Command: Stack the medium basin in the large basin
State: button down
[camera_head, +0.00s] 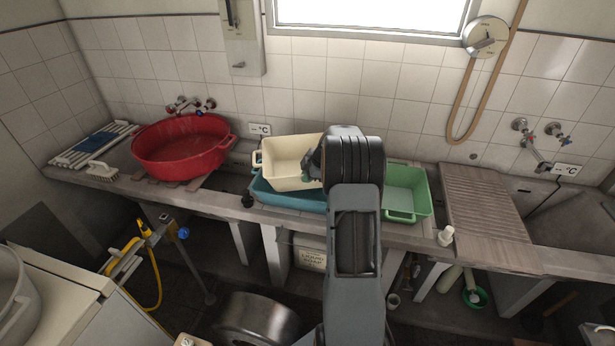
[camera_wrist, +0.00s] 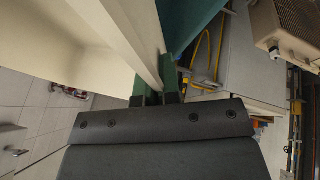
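A cream rectangular basin (camera_head: 290,158) is above the teal basin (camera_head: 275,194), tilted and overlapping it in the head view. I cannot tell whether they touch. In the wrist view the cream basin's wall (camera_wrist: 110,30) runs down between my green fingertips, and the teal basin (camera_wrist: 193,22) shows beyond. My gripper (camera_wrist: 163,84) is shut on the cream basin's rim at its right side; in the head view my arm hides most of the gripper. A large round red basin (camera_head: 180,160) stands left on the counter, and a green basin (camera_head: 427,192) stands right of my arm.
A ribbed draining board (camera_head: 484,215) and a small white bottle (camera_head: 446,236) are right of the green basin. A brush (camera_head: 102,171) and slatted rack lie at the far left. Taps (camera_head: 190,104) are behind the red basin. A tiled wall closes the back.

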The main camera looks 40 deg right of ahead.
jog(key=shift+f+b, duration=0.55)
jog(key=shift+b, duration=0.35)
jog(key=c, duration=1.3)
grip_release()
jog(key=shift+c, duration=0.2)
